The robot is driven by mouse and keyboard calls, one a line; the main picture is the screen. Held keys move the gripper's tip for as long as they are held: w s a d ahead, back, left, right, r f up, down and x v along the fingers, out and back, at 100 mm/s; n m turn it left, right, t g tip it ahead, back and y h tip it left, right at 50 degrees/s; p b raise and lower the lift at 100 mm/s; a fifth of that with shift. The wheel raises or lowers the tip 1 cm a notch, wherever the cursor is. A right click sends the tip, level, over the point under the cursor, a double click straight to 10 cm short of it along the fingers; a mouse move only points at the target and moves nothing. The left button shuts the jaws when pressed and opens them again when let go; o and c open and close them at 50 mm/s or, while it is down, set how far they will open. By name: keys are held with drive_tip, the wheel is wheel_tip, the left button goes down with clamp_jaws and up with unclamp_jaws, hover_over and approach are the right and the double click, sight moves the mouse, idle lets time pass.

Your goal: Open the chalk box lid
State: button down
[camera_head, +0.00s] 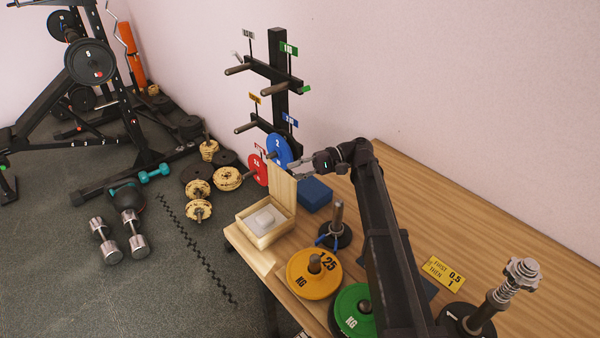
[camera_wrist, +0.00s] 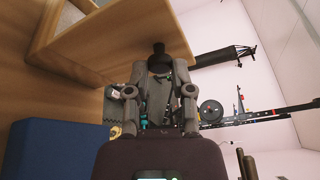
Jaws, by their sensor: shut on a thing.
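The wooden chalk box (camera_head: 262,235) sits at the table's left end. A white chalk block (camera_head: 264,219) shows inside it. Its lid (camera_head: 283,192) stands raised, roughly upright, at the box's back right side. In the wrist view the lid (camera_wrist: 115,42) fills the upper left and has a dark knob (camera_wrist: 158,52). My gripper (camera_head: 297,169) is at the upper part of the lid, on its outer side. In the wrist view my gripper (camera_wrist: 160,65) is shut on the knob. The fingers partly hide it.
A blue block (camera_head: 314,194) lies on the table (camera_head: 440,220) right of the lid. A yellow plate (camera_head: 300,282), a green plate (camera_head: 352,312) and a dark post (camera_head: 338,218) stand nearby. A weight rack (camera_head: 279,80) rises behind the box.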

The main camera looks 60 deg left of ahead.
drive_tip(key=shift+s+d+f, duration=0.1)
drive_tip(key=shift+c, duration=2.3)
unclamp_jaws()
